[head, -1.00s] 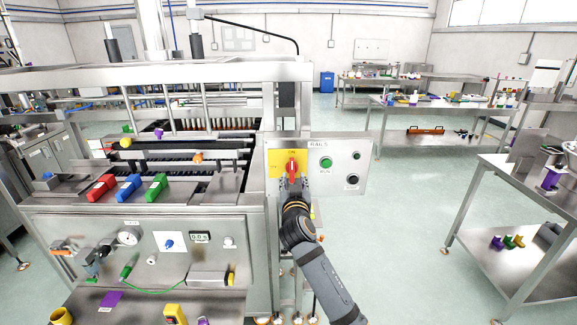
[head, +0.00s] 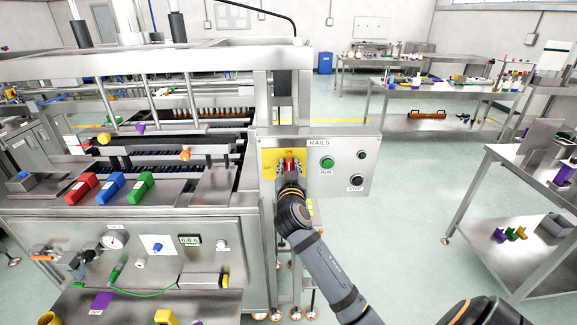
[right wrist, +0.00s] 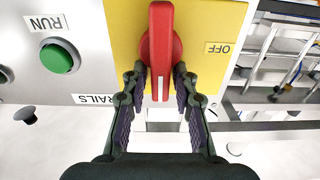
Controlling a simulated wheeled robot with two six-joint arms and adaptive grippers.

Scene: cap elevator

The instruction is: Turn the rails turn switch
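The rails turn switch is a red knob (right wrist: 160,45) on a yellow plate (right wrist: 215,20), under the RAILS label. Its long handle stands vertical, with the white mark at the end nearest the RAILS label. An OFF label is at one side of the plate. In the head view the red knob (head: 289,163) shows only partly, below the ON label, behind my gripper. My right gripper (right wrist: 160,78) is open, with one finger on each side of the handle and small gaps visible. It also shows in the head view (head: 290,172). My left gripper is not in view.
The green RUN button (head: 327,162) and the black STOP button (head: 356,180) sit right of the switch on the metal panel (head: 340,148). The machine with red, blue and green blocks (head: 110,188) stands left. Open floor lies right of the panel.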

